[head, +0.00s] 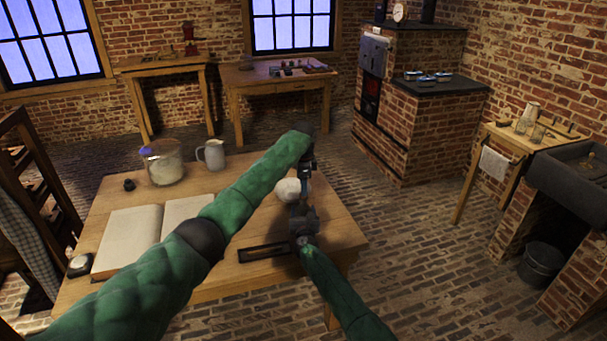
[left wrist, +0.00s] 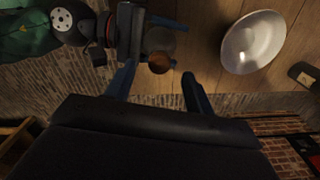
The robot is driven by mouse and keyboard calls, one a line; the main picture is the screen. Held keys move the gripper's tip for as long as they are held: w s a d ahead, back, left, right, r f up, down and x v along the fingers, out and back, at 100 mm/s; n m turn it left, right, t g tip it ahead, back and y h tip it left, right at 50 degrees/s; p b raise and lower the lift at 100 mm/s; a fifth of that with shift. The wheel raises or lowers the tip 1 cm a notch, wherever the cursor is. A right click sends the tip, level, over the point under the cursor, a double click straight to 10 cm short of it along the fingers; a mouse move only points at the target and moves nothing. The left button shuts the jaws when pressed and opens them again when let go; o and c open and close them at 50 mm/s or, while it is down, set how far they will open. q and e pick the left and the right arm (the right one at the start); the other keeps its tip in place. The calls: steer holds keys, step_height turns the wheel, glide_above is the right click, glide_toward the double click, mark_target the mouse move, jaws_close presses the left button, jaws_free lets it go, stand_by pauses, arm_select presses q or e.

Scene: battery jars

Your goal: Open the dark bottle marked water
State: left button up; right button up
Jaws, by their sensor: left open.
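My left gripper (head: 307,172) is over the right side of the table in the head view. In the left wrist view its fingers (left wrist: 159,74) are open and apart. A small round brown top, looking like a cork (left wrist: 159,63), shows between and just beyond the fingertips. What it sits on is mostly hidden, and no water marking can be read. My right gripper (head: 303,222) is close below the left one, beside the brown top in the wrist view; its jaws are not clear. A dark bottle with a pale label (left wrist: 304,76) is at the right edge of the wrist view.
A white bowl (left wrist: 254,42) is beside the grippers on the wooden table (head: 340,238). A dark narrow tray (head: 264,252), an open book (head: 128,238), a glass jar (head: 163,165) and a pale jug (head: 212,155) also lie or stand there.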

arm_select(q)
steer(key=shift+f, duration=1.4)
jaws_close()
steer(key=shift+r, duration=0.25)
steer(key=shift+r, duration=0.7)
steer(key=shift+r, duration=0.2)
steer(key=shift+r, duration=1.95)
arm_select(e)
steer(key=o, duration=1.5)
steer(key=shift+c, duration=0.2)
